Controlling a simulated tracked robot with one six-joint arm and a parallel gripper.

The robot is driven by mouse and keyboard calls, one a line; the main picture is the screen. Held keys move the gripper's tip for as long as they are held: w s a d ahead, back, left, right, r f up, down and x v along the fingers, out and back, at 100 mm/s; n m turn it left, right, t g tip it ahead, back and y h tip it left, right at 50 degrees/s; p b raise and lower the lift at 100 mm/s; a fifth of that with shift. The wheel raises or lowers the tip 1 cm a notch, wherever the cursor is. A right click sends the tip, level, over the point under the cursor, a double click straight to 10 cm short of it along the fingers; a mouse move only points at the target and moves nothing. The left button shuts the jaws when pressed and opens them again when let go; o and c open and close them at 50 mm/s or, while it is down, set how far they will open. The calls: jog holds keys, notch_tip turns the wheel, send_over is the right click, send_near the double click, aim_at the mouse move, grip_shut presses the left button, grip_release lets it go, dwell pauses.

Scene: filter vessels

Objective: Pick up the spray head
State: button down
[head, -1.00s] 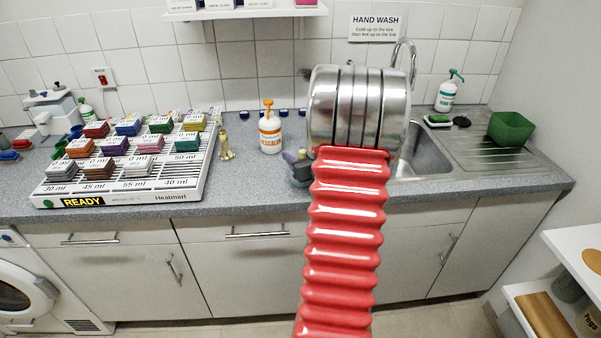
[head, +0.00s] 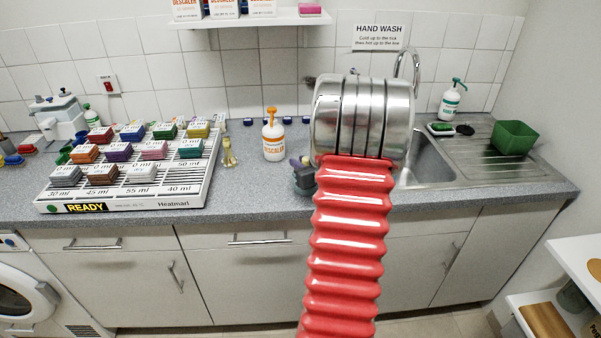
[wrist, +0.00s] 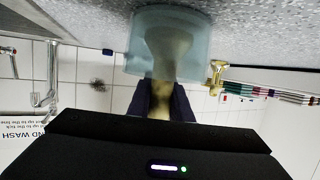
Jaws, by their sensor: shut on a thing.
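In the wrist view, which is upside down, my gripper (wrist: 167,98) has its two dark fingers on either side of a tan stem (wrist: 163,72). The stem widens into a flared end inside a translucent blue-grey cup-shaped body (wrist: 190,40). I take this piece for the spray head, though I cannot be sure. It is close to the grey counter, and I cannot tell whether it touches. In the head view only a small dark grey part (head: 304,178) shows beside my red ribbed arm, which hides most of the grip.
A white descaler bottle (head: 272,140) with an orange pump and a brass piece (head: 229,153) stand to the left. A rack marked READY (head: 130,203) holds several coloured blocks. The sink (head: 430,165), soap bottle (head: 451,100) and green tub (head: 515,137) are at the right.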

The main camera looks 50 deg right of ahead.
notch_tip(320, 180, up, 10)
dwell(0.6)
dwell(0.4)
